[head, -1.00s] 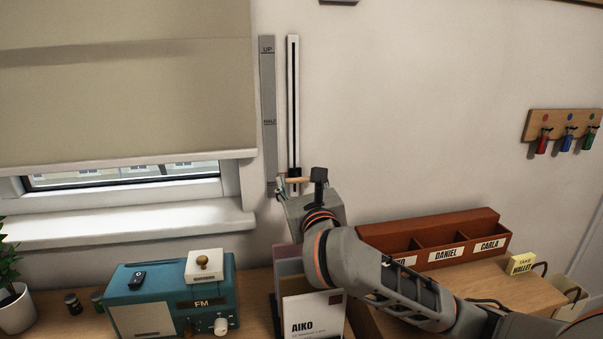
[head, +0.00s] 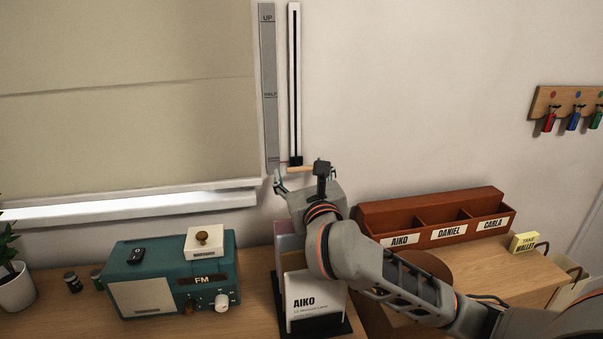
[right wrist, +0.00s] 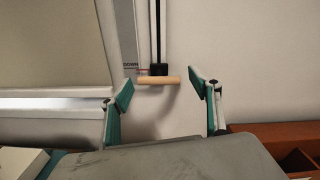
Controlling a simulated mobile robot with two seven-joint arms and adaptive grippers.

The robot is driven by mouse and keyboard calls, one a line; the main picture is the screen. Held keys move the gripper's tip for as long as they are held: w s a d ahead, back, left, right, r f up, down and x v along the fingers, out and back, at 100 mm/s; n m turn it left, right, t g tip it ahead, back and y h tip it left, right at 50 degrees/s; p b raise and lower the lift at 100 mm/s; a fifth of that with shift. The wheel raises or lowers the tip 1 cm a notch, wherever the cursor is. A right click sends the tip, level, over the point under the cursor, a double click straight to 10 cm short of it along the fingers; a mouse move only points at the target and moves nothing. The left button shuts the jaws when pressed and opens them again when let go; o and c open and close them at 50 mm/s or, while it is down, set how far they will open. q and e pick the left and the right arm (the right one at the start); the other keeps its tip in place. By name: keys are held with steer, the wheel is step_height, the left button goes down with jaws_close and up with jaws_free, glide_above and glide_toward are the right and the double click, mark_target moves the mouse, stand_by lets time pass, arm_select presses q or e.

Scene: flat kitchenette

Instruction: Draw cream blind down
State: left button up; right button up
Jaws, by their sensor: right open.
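The cream blind (head: 130,100) covers the window, with its bottom bar just above the sill and a bright strip below. To its right is a white vertical track (head: 294,80) beside a grey scale (head: 268,80) marked UP at the top. The black slider with its wooden handle (head: 299,168) is at the track's bottom. In the right wrist view the handle (right wrist: 158,80) is level, beside the DOWN mark. My right gripper (right wrist: 163,90) is open, its fingers apart on either side of the handle, with visible gaps. My left gripper is not in view.
Below stand a teal radio (head: 170,275) with a white box (head: 206,242) on it, and a card holder (head: 312,300) labelled AIKO. A reddish-brown name tray (head: 435,215) is behind my right arm. Key hooks (head: 565,105) hang at the right. The wall above is clear.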

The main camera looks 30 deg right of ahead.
steer(key=v, duration=0.7)
steer(key=shift+s, duration=0.2)
steer(key=shift+s+f, duration=0.1)
